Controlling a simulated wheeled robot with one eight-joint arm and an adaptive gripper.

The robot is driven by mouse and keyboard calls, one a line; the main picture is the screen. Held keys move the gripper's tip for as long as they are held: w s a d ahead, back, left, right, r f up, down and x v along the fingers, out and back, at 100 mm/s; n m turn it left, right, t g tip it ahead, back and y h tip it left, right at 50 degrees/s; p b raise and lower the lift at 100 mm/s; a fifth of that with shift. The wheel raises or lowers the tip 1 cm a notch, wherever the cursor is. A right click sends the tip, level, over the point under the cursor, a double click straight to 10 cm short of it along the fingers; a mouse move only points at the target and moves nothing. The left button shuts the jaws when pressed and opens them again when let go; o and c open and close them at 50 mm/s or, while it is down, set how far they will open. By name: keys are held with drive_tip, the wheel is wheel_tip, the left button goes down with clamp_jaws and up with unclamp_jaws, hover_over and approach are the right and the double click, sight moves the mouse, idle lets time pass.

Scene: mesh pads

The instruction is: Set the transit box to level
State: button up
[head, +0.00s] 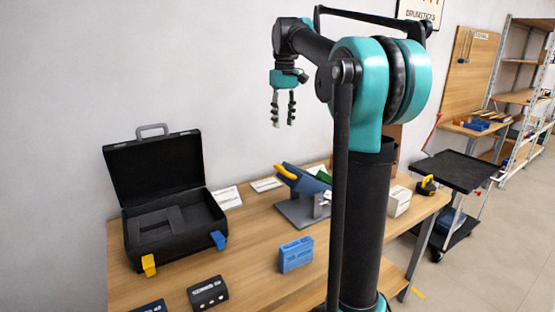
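A black hard case (175,231), which I take for the transit box, stands on the left of the wooden table. Its lid (155,170) is up, leaning back near the wall, with a grey handle (152,130) on top. The case looks empty. A yellow latch (149,264) and a blue latch (218,240) show at its front. My gripper (283,122) hangs fingers down above the back of the table, to the right of the lid and apart from it. Its fingers are apart with nothing between them.
A grey stand (298,211) with a blue, yellow-handled part is mid-table. A blue box (296,254) and a black box (208,292) lie near the front. A white box (398,202) is at right. A black cart (455,172) stands beyond the table.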

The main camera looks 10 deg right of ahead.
approach(281, 168)
wheel_tip(281, 168, down, 9)
drive_tip(key=shift+r, duration=0.2)
idle(0.4)
clamp_jaws()
idle(0.4)
